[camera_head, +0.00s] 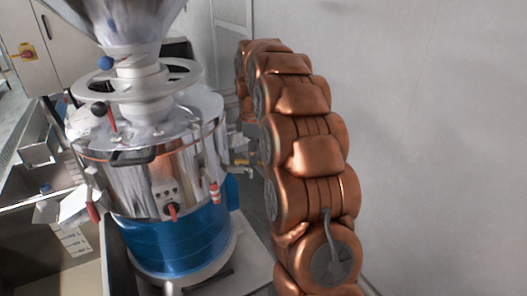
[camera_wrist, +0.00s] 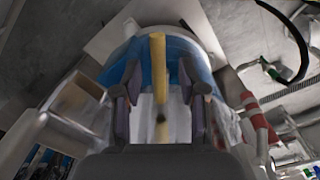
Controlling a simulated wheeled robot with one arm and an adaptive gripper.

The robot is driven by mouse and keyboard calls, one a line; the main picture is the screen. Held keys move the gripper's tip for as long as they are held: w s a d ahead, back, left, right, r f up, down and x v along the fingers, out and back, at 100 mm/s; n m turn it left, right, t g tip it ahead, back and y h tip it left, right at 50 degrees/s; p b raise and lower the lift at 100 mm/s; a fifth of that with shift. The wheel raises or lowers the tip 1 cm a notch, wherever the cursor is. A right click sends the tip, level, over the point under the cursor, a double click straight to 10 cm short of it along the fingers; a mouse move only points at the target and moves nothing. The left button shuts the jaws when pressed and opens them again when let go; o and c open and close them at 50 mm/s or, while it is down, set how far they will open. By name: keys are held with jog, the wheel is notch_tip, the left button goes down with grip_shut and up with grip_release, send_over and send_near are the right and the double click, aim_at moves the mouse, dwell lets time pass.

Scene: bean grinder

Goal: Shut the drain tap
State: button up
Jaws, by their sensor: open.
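The grinder is a polished steel drum (camera_head: 150,165) with a blue lower band (camera_head: 180,245) in the head view. In the wrist view, a yellow lever (camera_wrist: 158,65), which looks like the drain tap's handle, stands upright in the picture in front of the blue band (camera_wrist: 188,57). My gripper (camera_wrist: 158,88) is open, with one dark finger on each side of the lever. I see gaps between the lever and both fingers. The lever's lower end and the tap body are not clear. In the head view my gripper is hidden behind my copper-coloured arm and the drum.
A red-and-white striped part (camera_wrist: 256,115) stands just right of my gripper in the wrist view. Red-handled levers (camera_head: 172,210) and black knobs are on the drum. Metal bins (camera_head: 45,215) stand left of it; a bare wall (camera_head: 430,130) is at the right.

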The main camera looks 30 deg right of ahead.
jog(key=shift+f, duration=0.7)
jog(key=shift+c, duration=0.2)
grip_shut()
